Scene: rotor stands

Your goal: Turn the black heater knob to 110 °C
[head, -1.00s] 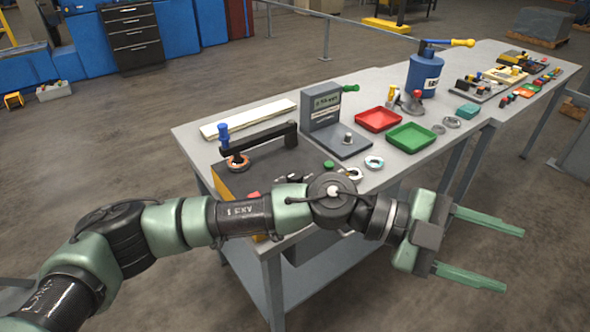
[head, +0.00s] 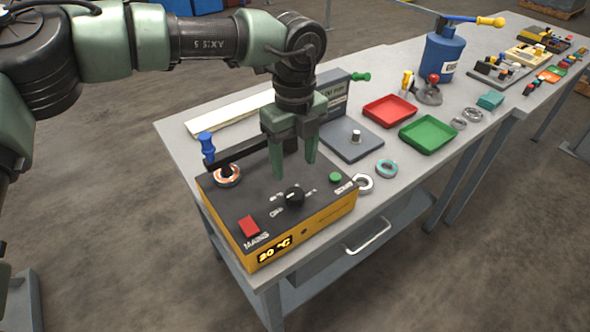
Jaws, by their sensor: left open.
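The black heater knob (head: 294,197) sits on the dark top of the yellow-sided heater box (head: 318,222), with pale markings around it. A display (head: 274,248) on the box's front reads what looks like 20 or 30 °C. My left gripper (head: 294,170) points down with its two green fingers apart and empty. Its fingertips are just behind and above the knob in the picture, and the knob is not between them. I cannot tell the exact height gap. My right gripper is not in view.
A red mains switch (head: 249,226) and a green button (head: 335,177) flank the knob. A black arm with a blue handle (head: 206,146) stands at the box's back left. A grey gauge stand (head: 352,140), red tray (head: 389,111) and green tray (head: 428,134) lie to the right.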

